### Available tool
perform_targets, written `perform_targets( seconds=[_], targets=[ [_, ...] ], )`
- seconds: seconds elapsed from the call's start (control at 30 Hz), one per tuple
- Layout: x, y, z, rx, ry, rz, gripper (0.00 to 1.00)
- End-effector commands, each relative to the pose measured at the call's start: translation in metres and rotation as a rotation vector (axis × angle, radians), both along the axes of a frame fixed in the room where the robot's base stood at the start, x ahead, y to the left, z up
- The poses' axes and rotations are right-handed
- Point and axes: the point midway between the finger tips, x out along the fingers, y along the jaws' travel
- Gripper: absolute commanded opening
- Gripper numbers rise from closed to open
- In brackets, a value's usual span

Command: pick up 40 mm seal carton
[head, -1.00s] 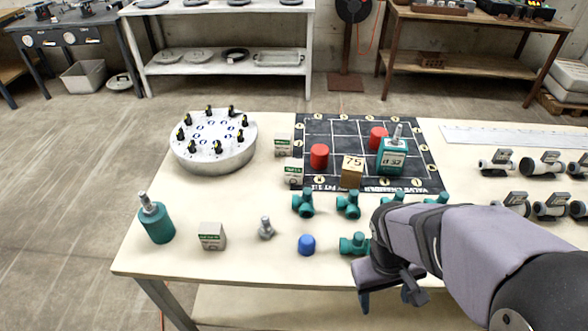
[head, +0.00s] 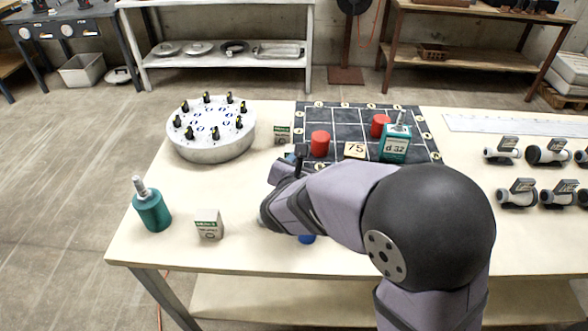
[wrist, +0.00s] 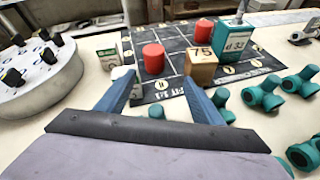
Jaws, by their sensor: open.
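Small white and green seal cartons stand on the bench; their sizes are too small to read. One carton (head: 283,133) is beside the dark mat's left edge, and it also shows in the wrist view (wrist: 108,53). Another carton (head: 208,225) stands at the front left. In the wrist view a white top of a further carton (wrist: 122,72) shows behind my left finger, mostly hidden. My gripper (wrist: 158,88) is open and empty, its fingers spread and pointing towards the mat's near left corner. In the head view my gripper (head: 288,163) is just in front of the far carton.
A round grey fixture (head: 212,140) stands at left. Teal valves (wrist: 262,95) lie right of my gripper. A teal cylinder (head: 152,210) stands front left.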

Motion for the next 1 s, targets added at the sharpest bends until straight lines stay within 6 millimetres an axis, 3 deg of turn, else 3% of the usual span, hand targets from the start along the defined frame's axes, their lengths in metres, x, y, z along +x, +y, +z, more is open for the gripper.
perform_targets(
  seconds=[0.03,0.1,0.27,1.0],
  targets=[
    [0.003,0.017,-0.011,-0.048,0.005,0.068,0.61],
    [0.006,0.034,-0.014,-0.106,0.006,0.142,0.61],
    [0.007,0.053,-0.016,-0.170,0.008,0.221,0.61],
    [0.040,0.052,-0.027,-0.176,0.009,0.225,0.61]
  ],
)
